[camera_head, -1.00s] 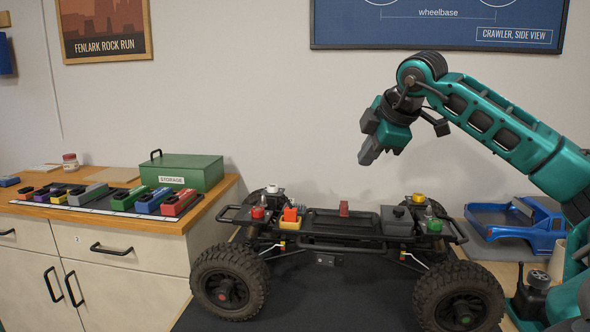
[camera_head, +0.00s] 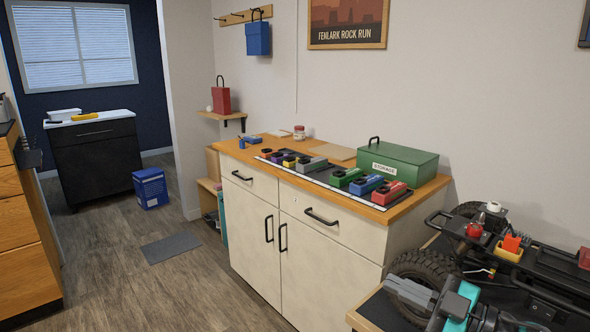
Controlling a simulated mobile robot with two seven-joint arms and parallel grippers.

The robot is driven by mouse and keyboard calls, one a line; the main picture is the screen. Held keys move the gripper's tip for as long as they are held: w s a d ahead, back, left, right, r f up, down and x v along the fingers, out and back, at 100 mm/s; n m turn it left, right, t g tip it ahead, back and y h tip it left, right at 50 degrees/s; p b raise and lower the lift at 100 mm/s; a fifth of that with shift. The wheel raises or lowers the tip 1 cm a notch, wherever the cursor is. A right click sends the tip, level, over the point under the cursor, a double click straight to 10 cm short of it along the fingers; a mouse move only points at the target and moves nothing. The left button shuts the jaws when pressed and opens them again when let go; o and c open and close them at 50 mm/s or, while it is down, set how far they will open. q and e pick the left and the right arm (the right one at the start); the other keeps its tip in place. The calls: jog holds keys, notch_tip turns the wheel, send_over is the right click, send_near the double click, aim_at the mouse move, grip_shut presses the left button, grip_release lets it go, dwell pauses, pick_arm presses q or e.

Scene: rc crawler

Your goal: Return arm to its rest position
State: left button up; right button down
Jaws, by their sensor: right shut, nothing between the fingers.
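My right gripper (camera_head: 398,287) is low at the lower right of the head view, in front of the crawler's near wheel. Its grey fingers point left and are shut with nothing between them. Its teal and dark wrist (camera_head: 458,304) runs to the bottom edge. The black crawler chassis (camera_head: 560,262) is partly in view at the right, on a dark-topped bench. Its knobby wheel (camera_head: 425,266) is partly hidden behind my gripper. My left gripper is not in view.
A wooden-topped cabinet (camera_head: 330,262) stands left of the crawler. On it are a green storage box (camera_head: 398,166) and a tray of several coloured blocks. A blue box (camera_head: 150,188) and grey mat (camera_head: 171,247) lie on the floor. The floor left of the cabinet is mostly free.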

jog(key=s+f+m+h+p, duration=0.1)
jog(key=s+f+m+h, duration=0.5)
jog(key=f, duration=0.5)
jog(key=s+a+f+m+g+h+p, duration=0.1)
jog(key=s+f+m+h, duration=0.5)
jog(key=s+f, duration=0.4)
notch_tip(320, 180, down, 3)
jog(key=shift+s+a+r+m+p, duration=0.2)
jog(key=shift+s+m+p, duration=0.15)
jog(key=shift+m, duration=0.45)
